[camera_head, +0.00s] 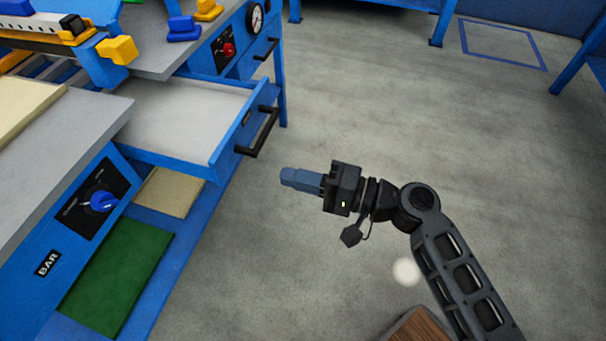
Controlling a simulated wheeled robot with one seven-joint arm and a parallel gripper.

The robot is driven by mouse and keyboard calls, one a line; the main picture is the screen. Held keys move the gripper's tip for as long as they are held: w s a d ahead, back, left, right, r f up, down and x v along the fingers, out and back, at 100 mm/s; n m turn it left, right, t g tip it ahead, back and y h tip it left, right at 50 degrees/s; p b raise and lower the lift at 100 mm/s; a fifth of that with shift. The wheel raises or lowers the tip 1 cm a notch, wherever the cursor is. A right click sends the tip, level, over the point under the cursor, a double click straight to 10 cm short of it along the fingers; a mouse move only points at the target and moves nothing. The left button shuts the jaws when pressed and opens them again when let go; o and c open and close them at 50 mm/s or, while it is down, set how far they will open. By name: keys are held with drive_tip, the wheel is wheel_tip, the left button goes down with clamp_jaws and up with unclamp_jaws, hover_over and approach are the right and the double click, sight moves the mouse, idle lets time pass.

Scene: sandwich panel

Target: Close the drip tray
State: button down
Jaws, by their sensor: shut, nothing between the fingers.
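The drip tray (180,115) is a blue drawer with a pale grey inside, pulled out of the blue workbench at the left. Its front panel carries a black bar handle (262,132). The tray looks empty where it shows; its back part is hidden under the bench top. My gripper (284,177) is shut and empty. In the picture it is to the right of and below the handle, apart from it, over the grey floor.
A black panel with a blue knob (103,201) is on the bench front. A smaller drawer handle (266,50) is further back. A green sheet (117,277) lies on the lower shelf. The floor (370,110) right of the tray is clear. A wooden-topped thing (425,328) shows at the bottom edge.

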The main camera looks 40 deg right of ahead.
sight(151, 149)
drive_tip(key=p+x, duration=0.1)
drive_tip(key=x, duration=0.9)
drive_tip(key=b+x, duration=0.6)
drive_tip(key=x, duration=1.5)
drive_tip(key=shift+f, duration=0.15)
drive_tip(key=shift+w+a+b, duration=0.2)
drive_tip(key=shift+w+b, duration=0.05)
drive_tip(key=shift+b, duration=0.05)
drive_tip(key=shift+w+a+r, duration=0.15)
drive_tip(key=shift+r, duration=0.15)
